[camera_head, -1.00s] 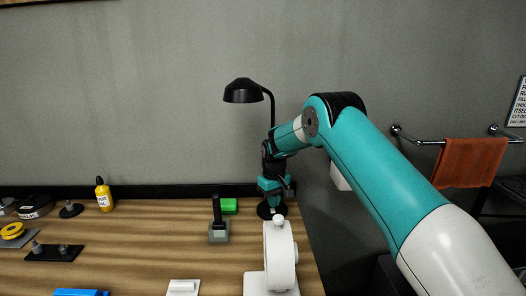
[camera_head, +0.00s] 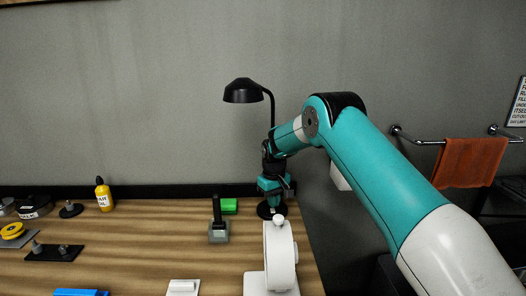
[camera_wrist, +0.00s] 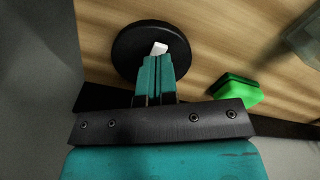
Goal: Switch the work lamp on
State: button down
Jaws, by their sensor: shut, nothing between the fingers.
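The work lamp (camera_head: 243,91) is black, with a curved neck and a round base, and stands at the right rear of the wooden workbench. No glow shows under its shade. Its round black base (camera_wrist: 127,50) fills the upper middle of the wrist view. A small white switch (camera_wrist: 160,47) sits on the base, right at my fingertips; I cannot tell whether they touch it. My gripper (camera_wrist: 154,58) is shut and empty, pointing down over the base. In the head view my gripper (camera_head: 275,200) hides part of the lamp's neck and base.
A green block (camera_head: 229,206) lies left of the base, also seen in the wrist view (camera_wrist: 234,90). A grey-based black handle (camera_head: 218,232) and a white round device (camera_head: 280,258) stand nearer. A yellow bottle (camera_head: 104,196) stands far left. The wall is close behind.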

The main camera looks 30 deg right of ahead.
jog(key=shift+f+b, duration=0.75)
jog(key=shift+f, duration=0.6)
dwell(0.5)
jog(key=shift+r, duration=0.1)
jog(key=shift+r+p, duration=2.25)
jog(key=shift+r, duration=1.15)
